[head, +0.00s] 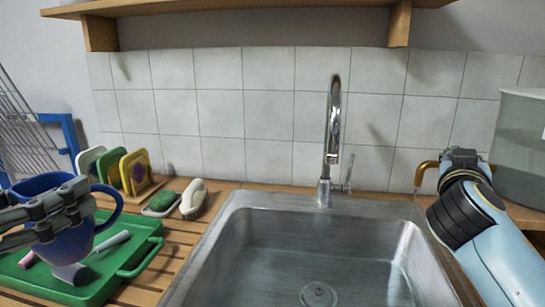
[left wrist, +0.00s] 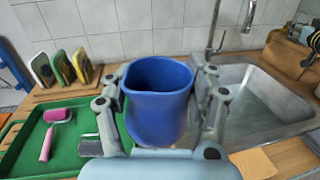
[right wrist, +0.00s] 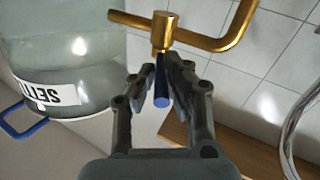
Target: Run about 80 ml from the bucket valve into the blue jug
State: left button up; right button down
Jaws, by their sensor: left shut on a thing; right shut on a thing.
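The blue jug (head: 72,247) is held upright above the green tray at the left. My left gripper (left wrist: 160,84) is shut on the jug (left wrist: 158,112), with a finger on either side of it. The jug's inside shows plain blue, and I cannot make out any water. The clear bucket (head: 522,150) stands at the far right, with a brass valve (right wrist: 161,32) and a bent spout (head: 420,174). My right gripper (right wrist: 161,86) is shut on the valve's blue lever (right wrist: 162,80). No stream shows at the spout.
The steel sink (head: 300,240) and its tap (head: 334,130) lie between jug and bucket. The green tray (head: 140,262) holds a pink-handled roller (left wrist: 55,130).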

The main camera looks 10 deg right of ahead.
pick_arm(q)
notch_tip(320, 180, down, 2)
jog(key=shift+b, duration=0.55)
pick_arm(e)
jog(key=shift+w+a+f+m+g+h, duration=0.1)
jog(key=shift+w+a+m+g+h, duration=0.1)
jog(key=shift+m+g+h, duration=0.15)
pick_arm(q)
jog(key=shift+f+b, duration=0.25)
jog(key=shift+b, duration=0.05)
pick_arm(e)
jog(key=shift+m+g+h, duration=0.25)
jog(key=shift+g+h, duration=0.1)
jog(key=shift+r, duration=0.2)
pick_arm(q)
jog(key=shift+d, duration=0.1)
pick_arm(e)
jog(key=c, duration=1.4)
grip_release()
jog(key=shift+w, duration=0.1)
jog(key=shift+o, duration=0.2)
pick_arm(q)
jog(key=shift+a, duration=0.2)
pick_arm(e)
jog(key=shift+a, duration=0.15)
